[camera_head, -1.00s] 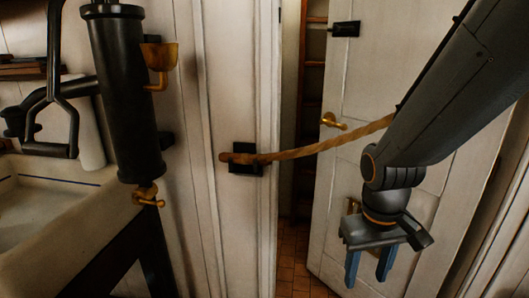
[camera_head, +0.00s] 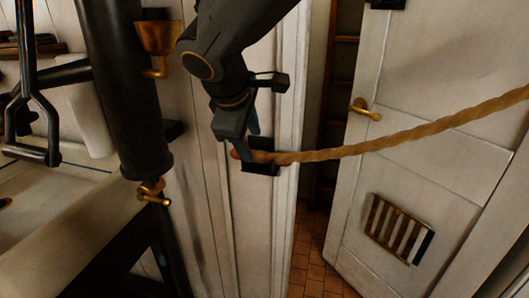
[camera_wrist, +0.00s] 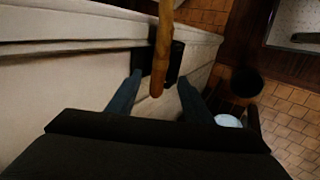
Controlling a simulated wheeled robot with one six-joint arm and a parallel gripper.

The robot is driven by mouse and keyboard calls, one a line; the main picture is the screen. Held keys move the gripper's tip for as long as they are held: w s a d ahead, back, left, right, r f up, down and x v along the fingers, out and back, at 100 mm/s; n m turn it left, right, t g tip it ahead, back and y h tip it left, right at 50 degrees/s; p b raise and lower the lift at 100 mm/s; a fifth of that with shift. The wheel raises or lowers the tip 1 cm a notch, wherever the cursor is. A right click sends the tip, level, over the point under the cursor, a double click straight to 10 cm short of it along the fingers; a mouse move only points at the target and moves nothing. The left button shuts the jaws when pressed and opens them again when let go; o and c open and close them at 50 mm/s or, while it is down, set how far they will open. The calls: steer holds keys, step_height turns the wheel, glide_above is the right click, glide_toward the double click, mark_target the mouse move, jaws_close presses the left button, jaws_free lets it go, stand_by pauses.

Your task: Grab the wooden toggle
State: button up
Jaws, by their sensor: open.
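The wooden toggle (camera_head: 239,155) is a short brown peg at the left end of a tan rope (camera_head: 400,136). It sits at a black bracket (camera_head: 262,169) on the white door post. In the wrist view the toggle (camera_wrist: 157,82) points down between my two blue fingers, with a gap on both sides. The dark bracket (camera_wrist: 174,62) lies behind it. My gripper (camera_head: 248,140) is open and empty, just above the toggle in the head view; its fingers partly cover the spot. My gripper (camera_wrist: 160,82) also shows in the wrist view.
A white door (camera_head: 430,130) stands ajar at right. In the wrist view a dark bucket-like thing (camera_wrist: 246,82) is on the tiled floor.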

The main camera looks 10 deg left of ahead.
mark_target(258, 153)
steer(key=x, duration=0.2)
steer(key=p+x, duration=0.1)
steer(key=x, duration=0.3)
steer(key=shift+w+d+f, duration=0.1)
steer(key=shift+d, duration=0.2)
steer(key=c, duration=1.2)
